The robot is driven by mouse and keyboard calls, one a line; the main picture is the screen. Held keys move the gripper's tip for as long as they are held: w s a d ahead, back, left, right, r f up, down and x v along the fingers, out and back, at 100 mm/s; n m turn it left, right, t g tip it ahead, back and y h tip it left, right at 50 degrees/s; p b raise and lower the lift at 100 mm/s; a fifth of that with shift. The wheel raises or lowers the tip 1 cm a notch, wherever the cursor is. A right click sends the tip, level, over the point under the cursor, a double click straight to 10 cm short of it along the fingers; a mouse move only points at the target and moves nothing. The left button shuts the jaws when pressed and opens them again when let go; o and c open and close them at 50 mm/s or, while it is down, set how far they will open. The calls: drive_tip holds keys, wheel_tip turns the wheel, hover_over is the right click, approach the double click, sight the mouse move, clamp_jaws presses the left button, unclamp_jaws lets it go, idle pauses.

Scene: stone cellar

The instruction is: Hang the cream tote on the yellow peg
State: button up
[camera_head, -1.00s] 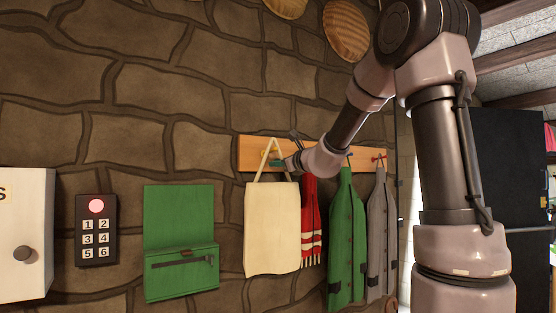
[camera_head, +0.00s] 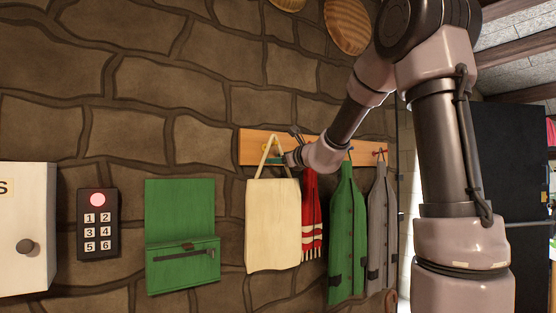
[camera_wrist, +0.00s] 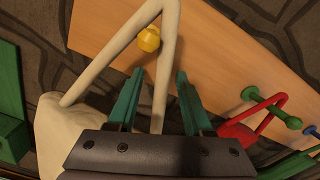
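The cream tote (camera_head: 272,225) hangs upright against the wall at the left end of the wooden peg board, its strap drawn up to a point. In the wrist view, the tote's strap (camera_wrist: 167,45) forms a triangle, and the yellow peg (camera_wrist: 149,39) shows inside that loop, below its top. I cannot tell whether the strap bears on the peg. My gripper (camera_wrist: 158,90) is at the strap, just below the peg. Its teal fingers stand apart, with one side of the strap between them and gaps visible. In the head view, my gripper (camera_head: 281,158) partly covers this area.
To the right on the board (camera_head: 254,146), a red scarf (camera_head: 311,215), a green garment (camera_head: 346,235) and a grey garment (camera_head: 380,235) hang close by. A green wall pocket (camera_head: 180,210), a keypad (camera_head: 98,224) and a white box (camera_head: 25,225) are to the left.

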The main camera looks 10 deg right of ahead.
drive_tip(key=v, duration=1.1)
drive_tip(key=s+a+f+n+g+y, duration=0.1)
drive_tip(key=s+a+f+n+g, duration=0.25)
drive_tip(key=s+n, duration=0.35)
drive_tip(key=s+a+f+n+g+y, duration=0.1)
drive_tip(key=s+a+f+n+g, duration=0.2)
drive_tip(key=s+n, duration=0.35)
drive_tip(key=s+d+f+n+g+h, duration=0.1)
drive_tip(key=s+d+f+n+h, duration=0.2)
drive_tip(key=s, duration=0.3)
drive_tip(key=s+d+f+n+g+h, duration=0.2)
drive_tip(key=s+d+f+n+h, duration=0.2)
drive_tip(key=s+n, duration=0.2)
drive_tip(key=shift+d+f, duration=0.2)
drive_tip(key=shift+d, duration=0.05)
